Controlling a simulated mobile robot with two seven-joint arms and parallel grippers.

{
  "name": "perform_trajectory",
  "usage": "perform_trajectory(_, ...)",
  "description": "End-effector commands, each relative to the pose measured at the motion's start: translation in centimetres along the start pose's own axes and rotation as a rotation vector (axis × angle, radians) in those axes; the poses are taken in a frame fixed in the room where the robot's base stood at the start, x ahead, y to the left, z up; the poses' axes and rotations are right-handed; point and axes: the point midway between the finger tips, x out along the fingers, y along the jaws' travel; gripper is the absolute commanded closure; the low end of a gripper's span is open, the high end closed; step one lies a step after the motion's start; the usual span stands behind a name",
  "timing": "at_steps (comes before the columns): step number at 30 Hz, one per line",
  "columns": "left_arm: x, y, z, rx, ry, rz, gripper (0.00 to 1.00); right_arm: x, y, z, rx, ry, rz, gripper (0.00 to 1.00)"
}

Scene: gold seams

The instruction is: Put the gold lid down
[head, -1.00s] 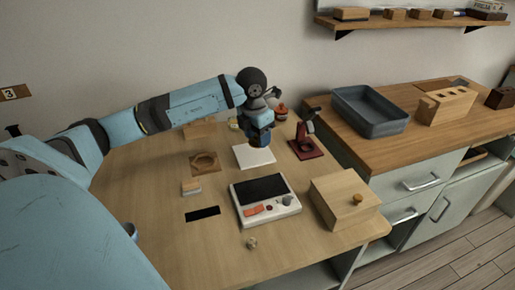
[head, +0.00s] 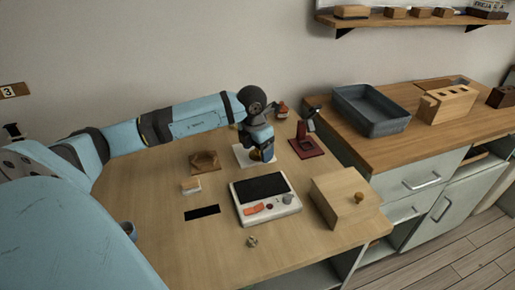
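My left gripper (head: 262,148) points down just over the white mat (head: 242,161) at the back middle of the table. A small gold piece, which looks like the gold lid (head: 268,155), shows at its fingertips, low over or on the mat. The gripper hides most of it, so I cannot tell whether the fingers are closed on it or whether it touches the mat. My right gripper is not in view.
A dark red stand (head: 307,148) is right of the mat, and a white device with a dark screen (head: 265,203) lies in front. A wooden box (head: 338,197) stands front right. A brown holder (head: 205,161) sits left.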

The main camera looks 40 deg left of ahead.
Motion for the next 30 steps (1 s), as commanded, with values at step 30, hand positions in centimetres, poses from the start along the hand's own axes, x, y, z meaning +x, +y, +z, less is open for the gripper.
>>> perform_trajectory(30,-12.1,0.0,0.1,0.000,-0.001,0.000,0.24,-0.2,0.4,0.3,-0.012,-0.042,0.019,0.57)
